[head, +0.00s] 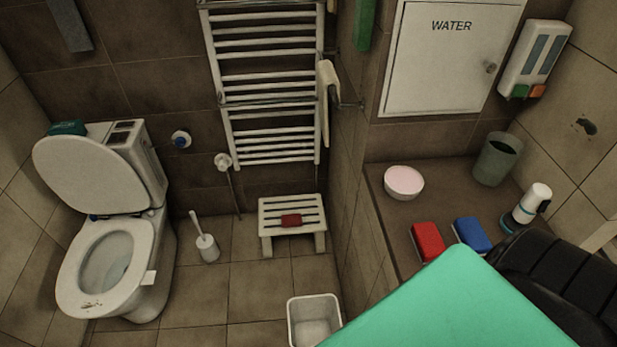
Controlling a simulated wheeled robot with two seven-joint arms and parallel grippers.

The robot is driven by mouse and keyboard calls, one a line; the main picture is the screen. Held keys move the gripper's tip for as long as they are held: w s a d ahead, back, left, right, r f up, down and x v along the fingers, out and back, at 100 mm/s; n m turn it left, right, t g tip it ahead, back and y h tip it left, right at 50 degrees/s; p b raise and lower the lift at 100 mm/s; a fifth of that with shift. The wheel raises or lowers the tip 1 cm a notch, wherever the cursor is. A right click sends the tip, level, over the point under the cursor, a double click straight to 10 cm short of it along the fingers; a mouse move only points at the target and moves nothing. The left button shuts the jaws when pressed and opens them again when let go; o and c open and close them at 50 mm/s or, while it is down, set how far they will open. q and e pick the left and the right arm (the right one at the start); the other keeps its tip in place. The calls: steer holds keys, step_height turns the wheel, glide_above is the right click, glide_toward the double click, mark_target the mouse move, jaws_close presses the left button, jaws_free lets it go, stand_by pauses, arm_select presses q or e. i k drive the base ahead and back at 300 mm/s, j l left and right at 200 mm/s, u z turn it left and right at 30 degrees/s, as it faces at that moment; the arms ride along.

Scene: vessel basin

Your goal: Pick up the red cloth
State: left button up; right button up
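A red folded block (427,241), a cloth or sponge by its look, lies on the brown ledge (395,205) at the right, left of a similar blue one (472,235). Neither of my grippers can be made out in the head view. A large teal surface (450,305) fills the lower right, close to the camera, and hides part of the ledge.
A pink-topped bowl (404,182), a grey-green cup (497,159) and a white bottle (531,205) stand on the ledge. A black ribbed shape (560,275) covers its right front. A toilet (110,260), brush (206,246) and white bin (314,318) stand on the floor.

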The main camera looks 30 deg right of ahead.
mark_target(288, 221)
steer(key=z, duration=0.9)
steer(key=u, duration=1.35)
steer(key=z, duration=1.35)
steer(key=i, duration=0.05)
